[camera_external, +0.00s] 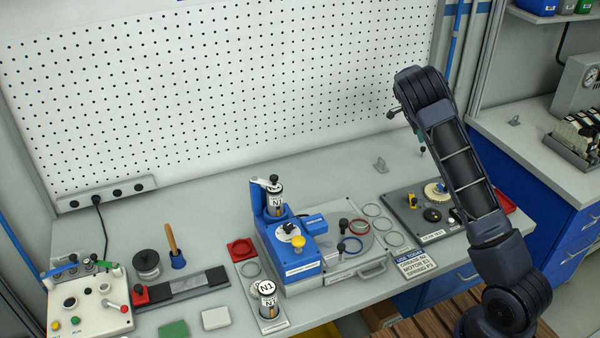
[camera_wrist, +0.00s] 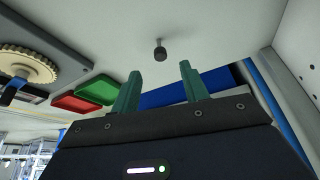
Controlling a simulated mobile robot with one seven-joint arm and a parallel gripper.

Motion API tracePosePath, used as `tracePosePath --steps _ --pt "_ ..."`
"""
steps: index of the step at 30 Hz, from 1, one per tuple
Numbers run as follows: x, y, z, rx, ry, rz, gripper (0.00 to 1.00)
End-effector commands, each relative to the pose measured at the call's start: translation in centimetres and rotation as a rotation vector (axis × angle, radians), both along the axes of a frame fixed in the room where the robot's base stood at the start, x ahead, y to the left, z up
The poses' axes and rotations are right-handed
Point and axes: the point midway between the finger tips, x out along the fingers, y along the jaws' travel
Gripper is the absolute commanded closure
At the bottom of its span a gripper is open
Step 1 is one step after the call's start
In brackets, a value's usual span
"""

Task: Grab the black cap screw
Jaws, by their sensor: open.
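The black cap screw (camera_wrist: 160,52) shows in the wrist view as a small dark cylinder with a paler thin end, on the bare grey bench top. It is beyond the fingertips and roughly centred between them, apart from both. My gripper (camera_wrist: 161,75) is open and empty, with two green fingers spread. In the external view a small dark thing (camera_external: 422,149) on the bench beside my arm may be the same screw; it is too small to be sure. My gripper is mostly hidden by my arm there.
In the wrist view, a red tray (camera_wrist: 76,103) and a green tray (camera_wrist: 97,90) lie at left, near a plate with a tan gear (camera_wrist: 25,66). A pale wall stands at right.

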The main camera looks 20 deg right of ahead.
Motion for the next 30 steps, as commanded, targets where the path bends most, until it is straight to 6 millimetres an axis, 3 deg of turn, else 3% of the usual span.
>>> tracePosePath --steps 6,14,24,30 --pt "-0.4 -1.2 -3.0 0.000 0.002 -0.001 0.55" --pt "-0.6 -1.9 -4.6 0.001 0.002 0.000 0.55" --pt "-1.0 -3.6 -8.3 0.002 0.002 0.000 0.55" --pt "-1.0 -3.7 -8.6 0.001 0.000 0.001 0.55"
